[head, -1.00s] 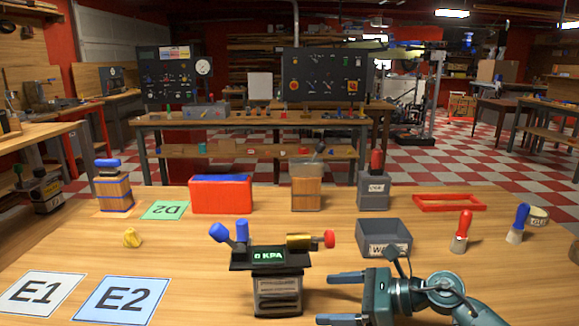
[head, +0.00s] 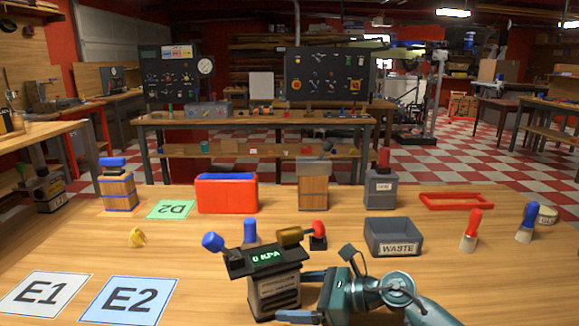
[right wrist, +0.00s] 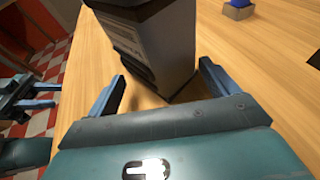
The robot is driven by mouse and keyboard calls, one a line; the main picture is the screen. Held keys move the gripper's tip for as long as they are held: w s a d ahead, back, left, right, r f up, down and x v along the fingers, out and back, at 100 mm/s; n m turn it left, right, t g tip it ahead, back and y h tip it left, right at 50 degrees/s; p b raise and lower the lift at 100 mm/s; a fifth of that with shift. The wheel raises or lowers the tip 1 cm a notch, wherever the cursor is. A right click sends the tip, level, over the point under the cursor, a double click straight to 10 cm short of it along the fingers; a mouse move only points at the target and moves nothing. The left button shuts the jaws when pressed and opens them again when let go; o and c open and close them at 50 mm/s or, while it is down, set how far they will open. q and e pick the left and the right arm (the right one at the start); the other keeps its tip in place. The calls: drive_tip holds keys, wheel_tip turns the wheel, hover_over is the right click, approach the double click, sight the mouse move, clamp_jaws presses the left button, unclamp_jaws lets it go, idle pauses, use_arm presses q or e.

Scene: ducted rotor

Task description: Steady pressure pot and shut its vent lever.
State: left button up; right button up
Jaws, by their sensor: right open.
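The pressure pot (head: 274,290) is a dark box with a green "0 KPA" display, near the table's front middle. It sits skewed, its top edge rising to the right; tilt or turn is unclear. I cannot tell which is the vent lever. My right gripper (head: 300,296) is open at the pot's right side. The right wrist view shows the pot (right wrist: 150,42) ahead of the spread fingers. My left gripper (right wrist: 35,95) seems to show there.
The WASTE bin (head: 393,238) stands behind the right gripper. A red brush (head: 471,230) and a blue one (head: 526,223) stand farther right. Mats E1 (head: 45,294) and E2 (head: 128,299) lie front left. A yellow piece (head: 137,238) lies behind them.

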drive_tip(key=shift+b+x, duration=0.3)
drive_tip(key=shift+x, duration=0.85)
clamp_jaws()
idle(0.4)
drive_tip(key=shift+c, duration=1.5)
unclamp_jaws()
drive_tip(key=shift+o, duration=0.4)
